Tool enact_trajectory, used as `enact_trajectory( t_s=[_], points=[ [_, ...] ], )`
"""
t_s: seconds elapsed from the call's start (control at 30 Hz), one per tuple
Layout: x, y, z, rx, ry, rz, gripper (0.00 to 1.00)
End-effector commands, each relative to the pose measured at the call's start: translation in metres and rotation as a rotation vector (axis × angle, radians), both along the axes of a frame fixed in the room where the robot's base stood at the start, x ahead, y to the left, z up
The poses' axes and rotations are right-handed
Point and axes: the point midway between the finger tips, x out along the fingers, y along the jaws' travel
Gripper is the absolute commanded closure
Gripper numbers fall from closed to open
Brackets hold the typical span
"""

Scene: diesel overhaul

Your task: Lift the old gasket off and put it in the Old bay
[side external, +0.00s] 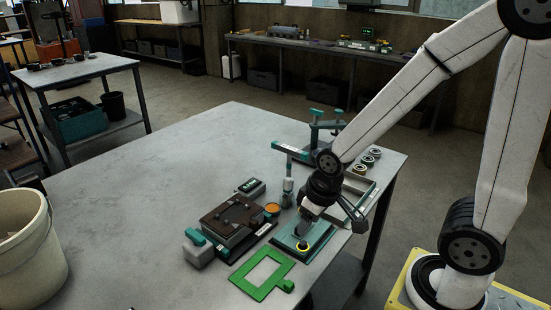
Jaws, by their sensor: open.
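My gripper (304,226) points down close above a teal block (287,241) near the right side of the table. A yellow ring (303,247) shows at the block beside the fingertips. The fingers are small and partly hidden, but the gripper holds nothing that I can see. A flat bright green frame with a tab (250,290) lies on the table in front of the block. I cannot tell whether it is the old gasket. A grey tray (372,205) with pale labels is behind my wrist, partly covered by it. I cannot read which bay is Old.
A dark brown-topped unit (232,217) with teal parts stands left of the block. An orange-topped round can (272,209) and a teal stand (316,133) are close by. Several ring parts (367,160) lie at the back right.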

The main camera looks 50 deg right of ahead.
Motion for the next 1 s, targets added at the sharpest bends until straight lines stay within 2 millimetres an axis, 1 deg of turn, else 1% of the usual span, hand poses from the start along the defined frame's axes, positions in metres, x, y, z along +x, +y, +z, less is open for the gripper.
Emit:
enact_trajectory(
  t_s=[0.03, 0.07, 0.1, 0.4, 0.57, 0.77, 1.0],
  points=[
    [0.0, 0.0, 0.0, 0.0, 0.0, 0.0, 0.41],
    [0.0, 0.0, 0.0, 0.0, 0.0, 0.0, 0.51],
    [0.0, 0.0, 0.0, 0.0, 0.0, 0.0, 0.56],
    [0.0, 0.0, 0.0, 0.001, 0.0, -0.003, 0.56],
    [0.005, 0.001, 0.001, 0.01, 0.006, -0.044, 0.56],
    [0.022, 0.002, 0.004, 0.045, 0.029, -0.2, 0.56],
    [0.054, 0.005, 0.008, 0.101, 0.075, -0.504, 0.56]
  ],
)
